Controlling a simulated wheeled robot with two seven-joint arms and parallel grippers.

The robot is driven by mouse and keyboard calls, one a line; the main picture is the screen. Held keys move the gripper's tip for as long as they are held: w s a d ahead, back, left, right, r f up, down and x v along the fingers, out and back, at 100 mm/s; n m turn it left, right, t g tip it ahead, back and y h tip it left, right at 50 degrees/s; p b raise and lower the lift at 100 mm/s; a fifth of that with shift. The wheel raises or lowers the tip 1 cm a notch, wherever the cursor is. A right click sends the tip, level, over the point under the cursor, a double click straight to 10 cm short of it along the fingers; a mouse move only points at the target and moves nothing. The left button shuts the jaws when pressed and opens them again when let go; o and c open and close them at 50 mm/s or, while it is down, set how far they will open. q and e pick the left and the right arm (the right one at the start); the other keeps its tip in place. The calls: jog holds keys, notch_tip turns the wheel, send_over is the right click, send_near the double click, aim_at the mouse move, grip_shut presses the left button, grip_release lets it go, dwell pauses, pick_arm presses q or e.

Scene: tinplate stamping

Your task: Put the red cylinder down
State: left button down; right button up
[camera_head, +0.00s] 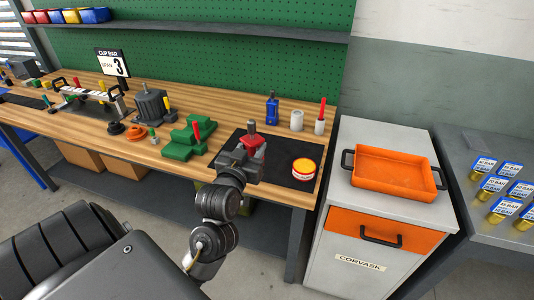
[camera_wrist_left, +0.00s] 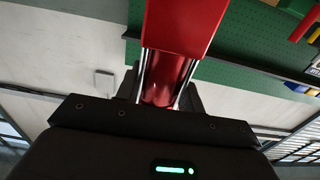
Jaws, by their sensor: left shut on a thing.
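My left gripper (camera_head: 245,156) is over the black mat at the bench's front edge, shut on the red cylinder (camera_head: 254,142). In the left wrist view the red cylinder (camera_wrist_left: 163,92) sits between the two fingers (camera_wrist_left: 165,85), with a wider, flat-faced red part (camera_wrist_left: 185,24) beyond the fingertips. In the head view the gripper hides part of it. I cannot tell for certain whether it touches the mat. My right gripper is not in view.
A round red-and-yellow tin (camera_head: 303,169) stands on the black mat (camera_head: 280,152) right of the gripper. White cylinders (camera_head: 296,120) and a blue bottle (camera_head: 272,108) stand behind. An orange tray (camera_head: 395,170) sits on the cabinet to the right.

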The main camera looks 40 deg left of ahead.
pick_arm(q)
jog(key=w+a+f, duration=0.2)
jog(key=w+f, duration=0.2)
jog(key=w+a+f+p, duration=0.1)
jog(key=w+a+f, duration=0.1)
jog(key=w+f, duration=0.2)
jog(key=w+a+f+p, duration=0.1)
jog(key=w+a+f, duration=0.2)
jog(key=f, duration=0.1)
jog(key=shift+w+f, duration=0.1)
jog(key=shift+w, duration=0.3)
jog(key=shift+f, duration=0.25)
jog(key=shift+f, duration=0.1)
jog(key=c, duration=0.9)
grip_release()
jog(key=shift+d+f, duration=0.1)
jog(key=b+v, duration=0.1)
jog(key=v, duration=1.1)
jog(key=shift+b, duration=0.35)
